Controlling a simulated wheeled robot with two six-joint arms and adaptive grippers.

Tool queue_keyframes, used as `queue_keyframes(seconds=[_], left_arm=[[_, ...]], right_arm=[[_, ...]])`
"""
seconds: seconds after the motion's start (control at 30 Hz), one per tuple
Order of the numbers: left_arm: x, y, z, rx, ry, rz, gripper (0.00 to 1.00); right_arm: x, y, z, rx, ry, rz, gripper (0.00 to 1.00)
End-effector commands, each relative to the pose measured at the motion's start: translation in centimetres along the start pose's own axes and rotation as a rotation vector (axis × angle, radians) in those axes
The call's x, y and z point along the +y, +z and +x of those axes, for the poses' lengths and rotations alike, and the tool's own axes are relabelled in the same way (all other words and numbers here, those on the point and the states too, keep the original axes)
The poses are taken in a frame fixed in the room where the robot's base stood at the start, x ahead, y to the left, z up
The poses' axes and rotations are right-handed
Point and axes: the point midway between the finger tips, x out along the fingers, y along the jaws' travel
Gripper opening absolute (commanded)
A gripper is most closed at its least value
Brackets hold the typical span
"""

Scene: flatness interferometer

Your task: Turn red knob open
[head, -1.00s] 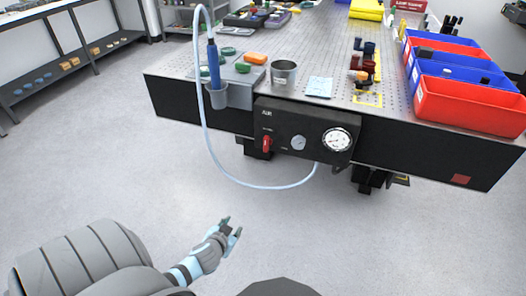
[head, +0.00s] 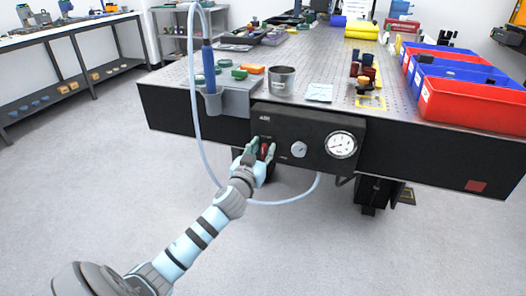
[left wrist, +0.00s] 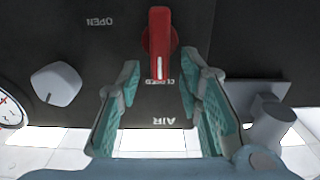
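The red knob (left wrist: 159,45) is on the front of the black AIR panel (left wrist: 230,45). In the left wrist view its white mark points at the word CLOSED, and the word OPEN stands off to the left. My left gripper (left wrist: 158,85) is open, with its teal-padded fingers on either side of the knob's lower end and gaps to both. My right gripper is in neither view.
On the panel are a grey knob (head: 298,149) and a white dial gauge (head: 341,145). A pale hose (head: 207,170) loops down close to my left arm.

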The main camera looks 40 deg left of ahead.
Motion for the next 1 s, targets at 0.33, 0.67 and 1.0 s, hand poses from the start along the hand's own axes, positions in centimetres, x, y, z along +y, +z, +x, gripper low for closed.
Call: queue_keyframes(seconds=[0.33, 0.67, 1.0], left_arm=[[0.03, 0.01, 0.26, -0.001, 0.001, -0.001, 0.22], [0.22, -0.03, 0.20, 0.000, 0.002, -0.001, 0.00], [0.33, -0.11, 0.26, -0.001, 0.002, 0.069, 0.00]], right_arm=[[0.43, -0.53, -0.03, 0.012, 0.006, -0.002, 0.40], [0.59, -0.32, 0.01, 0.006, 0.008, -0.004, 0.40], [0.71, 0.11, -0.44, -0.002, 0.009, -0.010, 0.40]])
